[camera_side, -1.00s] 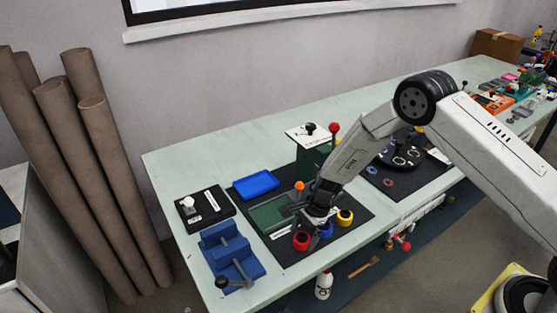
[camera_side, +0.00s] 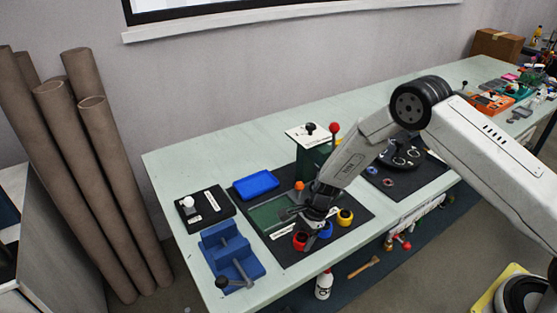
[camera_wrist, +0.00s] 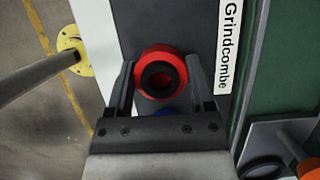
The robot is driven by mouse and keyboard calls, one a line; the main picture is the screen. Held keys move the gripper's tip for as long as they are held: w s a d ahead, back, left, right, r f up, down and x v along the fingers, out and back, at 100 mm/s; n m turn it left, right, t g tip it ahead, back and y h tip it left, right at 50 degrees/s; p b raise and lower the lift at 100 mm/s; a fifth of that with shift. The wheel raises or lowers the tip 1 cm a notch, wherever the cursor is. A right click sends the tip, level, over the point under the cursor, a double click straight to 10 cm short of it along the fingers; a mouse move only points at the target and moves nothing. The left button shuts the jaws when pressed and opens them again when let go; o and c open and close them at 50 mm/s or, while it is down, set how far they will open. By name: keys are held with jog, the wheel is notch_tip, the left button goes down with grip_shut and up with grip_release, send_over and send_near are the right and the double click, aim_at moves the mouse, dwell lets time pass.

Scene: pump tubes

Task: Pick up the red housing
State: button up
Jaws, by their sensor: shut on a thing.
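The red housing (camera_side: 299,241) is a short red ring-shaped piece with a dark round hole, near the front edge of the dark mat. In the wrist view the red housing (camera_wrist: 163,54) sits between the two fingers. My gripper (camera_wrist: 160,72) is shut on it, one finger on each side. In the side view my gripper (camera_side: 308,234) reaches down over the housing and hides part of it. I cannot tell whether the housing touches the mat.
A blue housing (camera_side: 326,231) and a yellow housing (camera_side: 345,216) stand close by on the right. A blue vise-like fixture (camera_side: 231,254) is to the left. A blue tray (camera_side: 255,184) and a green press-like stand (camera_side: 309,160) are behind.

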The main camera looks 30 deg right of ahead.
jog(key=shift+r, duration=0.25)
jog(key=shift+r, duration=0.85)
jog(key=s+d+r, duration=0.2)
jog(key=s+r, duration=0.9)
jog(key=s, duration=0.2)
jog(key=shift+s+d, duration=0.2)
jog(key=shift+s, duration=0.2)
jog(key=shift+w+a+f, duration=0.1)
